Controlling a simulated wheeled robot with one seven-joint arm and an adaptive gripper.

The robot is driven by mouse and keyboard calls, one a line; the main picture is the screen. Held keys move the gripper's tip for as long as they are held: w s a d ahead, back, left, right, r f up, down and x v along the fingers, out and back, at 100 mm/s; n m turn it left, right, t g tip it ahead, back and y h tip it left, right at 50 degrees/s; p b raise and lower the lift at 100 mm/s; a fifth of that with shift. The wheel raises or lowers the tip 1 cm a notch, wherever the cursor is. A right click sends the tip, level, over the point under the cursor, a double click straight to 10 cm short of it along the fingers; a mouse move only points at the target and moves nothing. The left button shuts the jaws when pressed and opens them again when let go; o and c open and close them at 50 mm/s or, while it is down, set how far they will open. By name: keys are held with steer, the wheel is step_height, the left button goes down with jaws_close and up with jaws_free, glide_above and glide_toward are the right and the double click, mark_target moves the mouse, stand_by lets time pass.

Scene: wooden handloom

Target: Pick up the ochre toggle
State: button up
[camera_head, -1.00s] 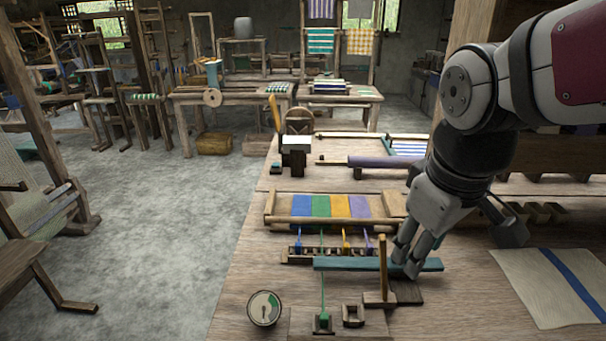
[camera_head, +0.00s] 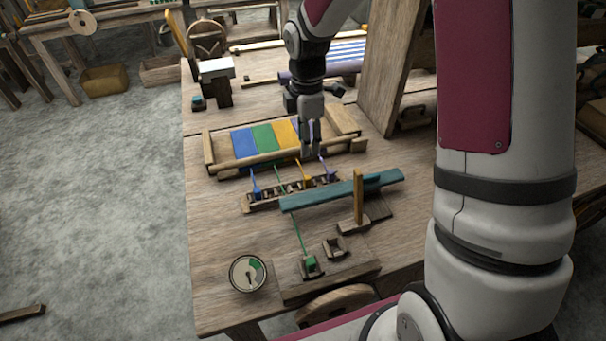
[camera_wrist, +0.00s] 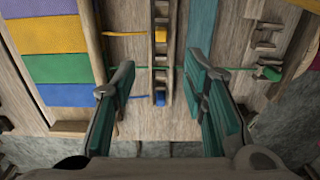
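The ochre toggle (camera_head: 307,182) sits in the slotted wooden rack (camera_head: 248,207), on an ochre strand from the striped cloth (camera_head: 264,137). In the wrist view the ochre toggle (camera_wrist: 160,35) is in the rack, above the space between my fingers in the picture. My gripper (camera_head: 311,152) hangs near the cloth's front bar, behind the rack. In the wrist view my gripper (camera_wrist: 161,78) is open and empty, its green-padded fingers wide apart. A blue toggle (camera_wrist: 160,98) is in the same rack; a violet toggle (camera_head: 325,175) sits right of the ochre one.
A teal bar (camera_head: 340,191) lies right in front of the rack, with an upright ochre post (camera_head: 358,195) beside it. A green toggle (camera_head: 311,263) sits in a holder nearer the front, its strand crossing under the bar. A round gauge (camera_head: 248,273) lies front left.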

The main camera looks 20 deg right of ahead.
glide_above(307, 177)
step_height(307, 177, down, 8)
steer(key=shift+a+r, duration=0.1)
steer(key=shift+r, duration=0.05)
steer(key=shift+f+p, duration=0.5)
steer(key=shift+f, duration=2.2)
steer(key=c, duration=0.8)
